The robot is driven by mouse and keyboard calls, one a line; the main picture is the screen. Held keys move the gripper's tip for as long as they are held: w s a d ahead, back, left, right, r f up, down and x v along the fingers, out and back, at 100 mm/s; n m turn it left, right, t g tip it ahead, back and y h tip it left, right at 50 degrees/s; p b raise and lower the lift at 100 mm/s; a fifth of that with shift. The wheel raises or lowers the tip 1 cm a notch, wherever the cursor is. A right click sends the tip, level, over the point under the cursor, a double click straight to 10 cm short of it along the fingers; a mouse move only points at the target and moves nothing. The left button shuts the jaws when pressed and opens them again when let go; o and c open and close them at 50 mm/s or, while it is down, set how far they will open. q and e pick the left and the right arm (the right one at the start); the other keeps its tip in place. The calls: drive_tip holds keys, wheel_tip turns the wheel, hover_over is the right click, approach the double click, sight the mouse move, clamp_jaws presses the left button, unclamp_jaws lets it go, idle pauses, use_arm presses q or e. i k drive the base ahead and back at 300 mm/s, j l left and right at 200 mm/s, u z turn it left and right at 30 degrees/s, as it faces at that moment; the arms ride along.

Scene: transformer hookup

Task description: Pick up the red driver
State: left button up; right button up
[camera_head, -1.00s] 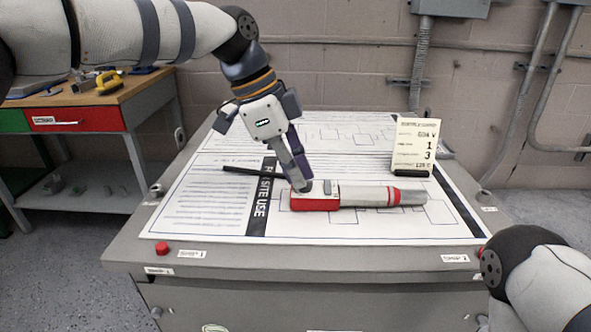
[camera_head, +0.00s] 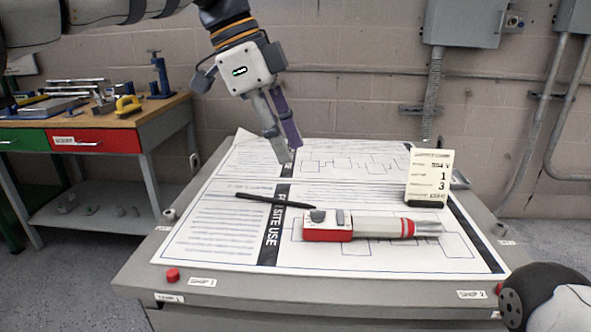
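The red driver (camera_head: 365,227), a tool with a red and white body and a grey tip, lies flat on the printed sheet with its tip to the right. My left gripper (camera_head: 288,152) is above the sheet, behind and left of the driver in the picture, and apart from it. Its grey and purple fingers point down with nothing seen between them; they overlap from this angle, so the gap is unclear. My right gripper is out of view; only part of my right arm shows at the lower right.
A thin black rod (camera_head: 275,200) lies left of the driver. A card (camera_head: 429,178) stands in a black holder at the right rear of the grey cabinet (camera_head: 330,291). Red knobs (camera_head: 172,275) sit at its front corners. A workbench (camera_head: 165,115) with tools stands left.

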sight(356, 227)
drive_tip(key=k, duration=1)
